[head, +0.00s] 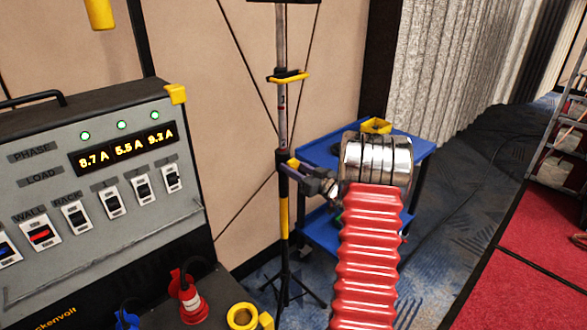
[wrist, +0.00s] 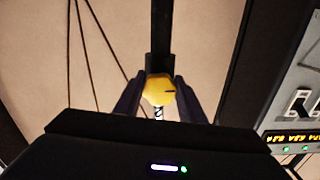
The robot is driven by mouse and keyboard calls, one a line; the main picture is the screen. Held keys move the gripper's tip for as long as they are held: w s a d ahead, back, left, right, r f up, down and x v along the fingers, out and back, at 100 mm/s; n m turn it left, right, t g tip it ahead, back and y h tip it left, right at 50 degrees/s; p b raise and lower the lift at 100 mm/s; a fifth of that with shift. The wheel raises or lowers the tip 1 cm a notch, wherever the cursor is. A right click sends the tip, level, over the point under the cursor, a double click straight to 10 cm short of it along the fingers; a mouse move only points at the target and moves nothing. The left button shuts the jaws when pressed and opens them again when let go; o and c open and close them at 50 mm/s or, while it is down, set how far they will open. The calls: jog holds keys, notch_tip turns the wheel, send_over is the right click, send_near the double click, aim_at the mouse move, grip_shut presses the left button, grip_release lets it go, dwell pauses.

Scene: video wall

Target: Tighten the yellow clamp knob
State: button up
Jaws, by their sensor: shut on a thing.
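The yellow clamp knob (wrist: 158,92) sits between the two dark fingers of my gripper (wrist: 161,80) in the wrist view. It has a short dark mark on its face, and a striped threaded-looking piece shows just below it. My gripper is shut on the knob. In the head view my gripper (head: 300,172) reaches in from the right to the stand's pole (head: 282,125), and a bit of the yellow knob (head: 293,163) shows at the pole. The fingers partly hide the knob there.
A grey power box (head: 105,170) with lit readouts and switches stands at the left. A blue cart (head: 420,150) is behind my arm. The stand's tripod legs (head: 285,285) spread on the carpet. A red platform (head: 525,270) lies at the right.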

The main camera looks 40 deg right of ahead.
jog(key=shift+d, duration=0.1)
jog(key=o, duration=1)
jog(key=shift+o, duration=0.2)
jog(key=s, duration=1.3)
jog(key=shift+s+d, duration=0.2)
jog(key=shift+s, duration=0.2)
